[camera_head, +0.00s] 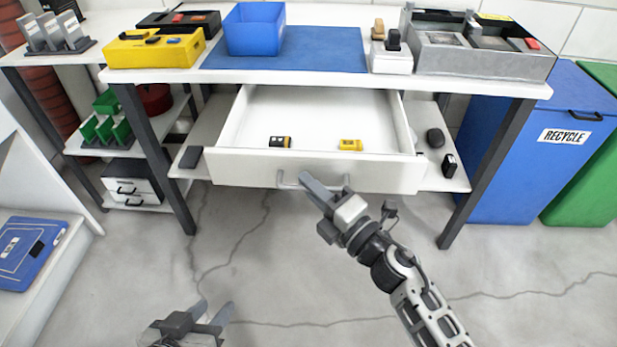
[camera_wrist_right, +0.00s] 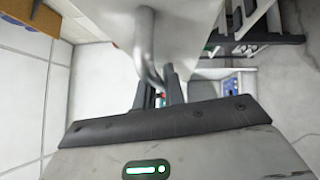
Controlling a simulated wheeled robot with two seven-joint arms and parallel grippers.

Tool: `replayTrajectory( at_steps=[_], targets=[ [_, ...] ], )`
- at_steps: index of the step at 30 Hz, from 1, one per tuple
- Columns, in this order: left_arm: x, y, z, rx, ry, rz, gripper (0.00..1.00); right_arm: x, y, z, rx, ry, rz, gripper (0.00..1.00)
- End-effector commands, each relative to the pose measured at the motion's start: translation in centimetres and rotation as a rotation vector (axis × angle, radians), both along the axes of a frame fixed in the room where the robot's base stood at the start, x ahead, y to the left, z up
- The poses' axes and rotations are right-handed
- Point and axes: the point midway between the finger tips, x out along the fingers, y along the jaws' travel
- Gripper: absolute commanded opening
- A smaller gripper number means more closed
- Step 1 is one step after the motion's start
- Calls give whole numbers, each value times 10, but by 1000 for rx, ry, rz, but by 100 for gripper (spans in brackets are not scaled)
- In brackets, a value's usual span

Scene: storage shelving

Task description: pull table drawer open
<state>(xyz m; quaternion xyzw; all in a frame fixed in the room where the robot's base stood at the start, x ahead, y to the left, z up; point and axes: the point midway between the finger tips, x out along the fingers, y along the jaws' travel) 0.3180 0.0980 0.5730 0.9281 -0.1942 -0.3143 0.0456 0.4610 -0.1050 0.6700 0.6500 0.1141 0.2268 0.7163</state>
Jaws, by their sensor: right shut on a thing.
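The white table drawer (camera_head: 315,171) stands pulled out from under the tabletop, its inside visible from above. Its grey bar handle (camera_head: 290,184) is on the front face. My right gripper (camera_head: 322,190) is at the handle and shut on it. The right wrist view shows the curved handle (camera_wrist_right: 148,50) running down to the fingers (camera_wrist_right: 172,90), close to the drawer front (camera_wrist_right: 185,35). My left gripper (camera_head: 212,322) is low in the head view, away from the drawer. Its fingers look apart with nothing between them.
Two small yellow and black items (camera_head: 350,145) lie in the drawer. The tabletop (camera_head: 300,76) holds a blue bin (camera_head: 254,30), a yellow case (camera_head: 150,52) and a grey toolbox (camera_head: 480,62). Blue (camera_head: 520,170) and green bins stand right. The floor in front is clear.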

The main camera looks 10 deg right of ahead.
Motion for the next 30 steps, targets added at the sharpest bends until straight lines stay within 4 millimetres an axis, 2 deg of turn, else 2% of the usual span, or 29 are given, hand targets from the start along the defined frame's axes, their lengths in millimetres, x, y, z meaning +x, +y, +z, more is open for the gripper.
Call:
replayTrajectory(
  at_steps=[17, 18, 20, 30],
  targets=[
    [0, 0, 1, 0, -2, 0, 36, -5, 1, 0, -2, 0, -6, 0],
    [1, 0, 2, 0, -3, 0, 36, -5, 1, 0, -2, 0, -6, 19],
    [1, 0, 3, 0, -5, 0, 36, -5, 1, 0, -2, 0, -6, 32],
    [4, 0, 5, 0, -14, -1, 36, -5, 2, 0, -1, 0, -4, 32]
  ],
)
